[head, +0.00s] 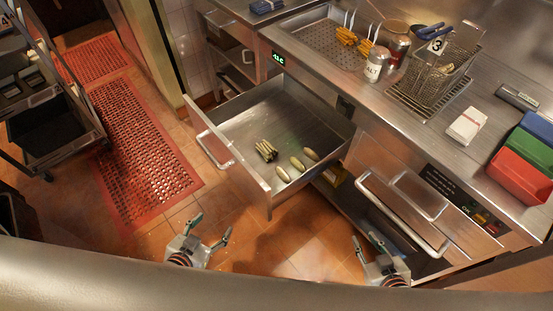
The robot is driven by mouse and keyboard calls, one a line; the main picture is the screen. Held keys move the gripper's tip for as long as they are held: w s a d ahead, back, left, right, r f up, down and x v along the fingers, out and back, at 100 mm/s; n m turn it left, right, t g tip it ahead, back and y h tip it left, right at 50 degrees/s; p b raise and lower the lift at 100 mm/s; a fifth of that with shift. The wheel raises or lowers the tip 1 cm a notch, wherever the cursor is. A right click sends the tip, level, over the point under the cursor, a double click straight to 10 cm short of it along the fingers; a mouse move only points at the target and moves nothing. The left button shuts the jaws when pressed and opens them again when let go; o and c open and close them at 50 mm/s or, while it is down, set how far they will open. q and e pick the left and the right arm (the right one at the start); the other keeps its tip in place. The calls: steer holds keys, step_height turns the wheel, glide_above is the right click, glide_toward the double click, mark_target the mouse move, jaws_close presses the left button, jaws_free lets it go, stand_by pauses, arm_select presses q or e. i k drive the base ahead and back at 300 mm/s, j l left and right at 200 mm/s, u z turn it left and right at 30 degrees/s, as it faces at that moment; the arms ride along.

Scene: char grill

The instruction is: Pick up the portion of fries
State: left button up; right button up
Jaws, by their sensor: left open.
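A bundle of pale, stick-shaped pieces that look like cut fries (266,151) lies in the open steel drawer (236,122), beside several whole pale potatoes (297,163). Two small orange-yellow portions of fries lie in the perforated tray on the counter, one on the left (345,37) and one on the right (365,47), each by a white-handled utensil. My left gripper (211,227) is open and empty, low in front of the drawer, apart from it. My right gripper (366,237) has its fingers apart and looks empty, by the lower drawer handles.
The pulled-out drawer juts over the tiled floor, its handle (212,148) facing left. On the counter stand a salt shaker (377,65), a fryer basket (438,74), and green and red bins (520,171). A dark cart (50,135) stands at left beside red floor mats (135,150).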

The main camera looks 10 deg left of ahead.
mark_target(267, 150)
steer(key=k+l, duration=0.35)
steer(key=l, duration=0.2)
steer(key=k+l, duration=0.35)
steer(key=l, duration=0.15)
